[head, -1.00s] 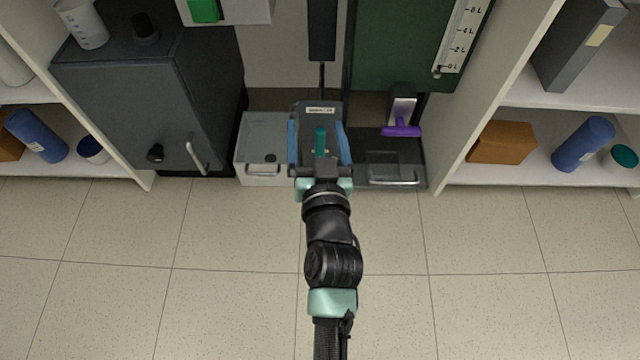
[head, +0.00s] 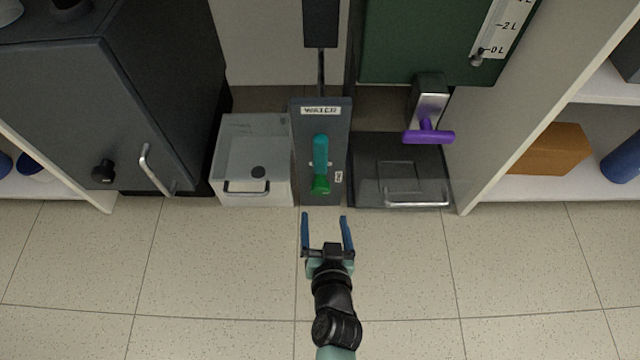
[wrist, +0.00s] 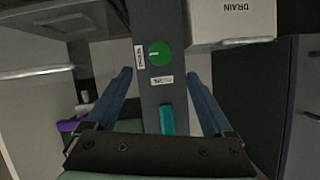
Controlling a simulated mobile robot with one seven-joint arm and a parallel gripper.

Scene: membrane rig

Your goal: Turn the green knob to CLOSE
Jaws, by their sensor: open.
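The green knob (head: 320,185) is on the front of the narrow dark panel (head: 338,128) labelled WATER, below the teal handle (head: 320,150). In the wrist view the round knob (wrist: 160,53) faces me, its white mark pointing left towards a small upright label (wrist: 139,55). A second label (wrist: 162,80) lies between the knob and the teal handle (wrist: 167,118). I cannot read either small label. My gripper (head: 324,217) is open and empty in front of the panel, apart from the knob. In the wrist view its blue fingers (wrist: 157,78) flank the panel's width.
A pale box (head: 225,160) stands left of the panel; its DRAIN label (wrist: 240,9) shows in the wrist view. A dark tray (head: 365,185) and a purple handle (head: 428,135) are to the right. A dark cabinet (head: 120,120) is farther left. The floor in front is clear.

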